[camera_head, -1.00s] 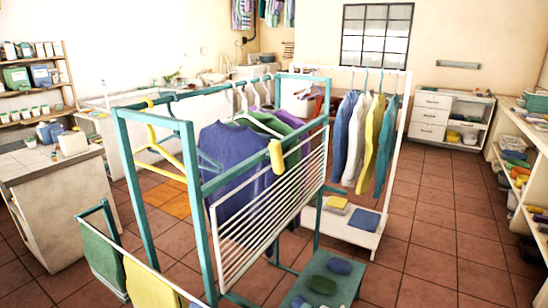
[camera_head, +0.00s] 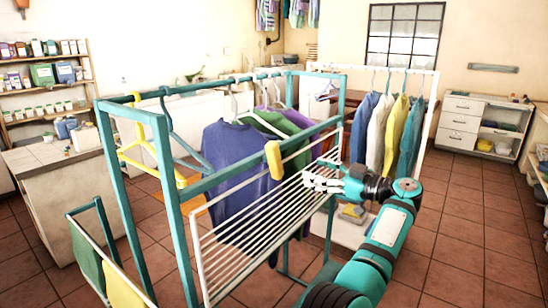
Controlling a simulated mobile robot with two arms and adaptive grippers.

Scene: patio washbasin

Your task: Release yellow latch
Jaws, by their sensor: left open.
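The yellow latch (camera_head: 273,160) is an upright yellow block on the upper front rail of the teal frame (camera_head: 168,210), at the top of the white slatted drying panel (camera_head: 240,240). The panel hangs tilted along the frame's front side. My left gripper (camera_head: 308,181) is open and empty. It is to the right of the latch and a little lower in the picture, apart from it, in front of the panel's right part. Whether its fingers touch the slats I cannot tell. My right gripper is not in view.
Purple and green garments (camera_head: 236,165) hang inside the frame, beside a yellow hanger (camera_head: 145,150). A white rack (camera_head: 432,110) with several shirts stands behind my arm. A low rail with green and yellow cloths (camera_head: 122,285) is at the lower left. The tiled floor (camera_head: 455,235) at right is clear.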

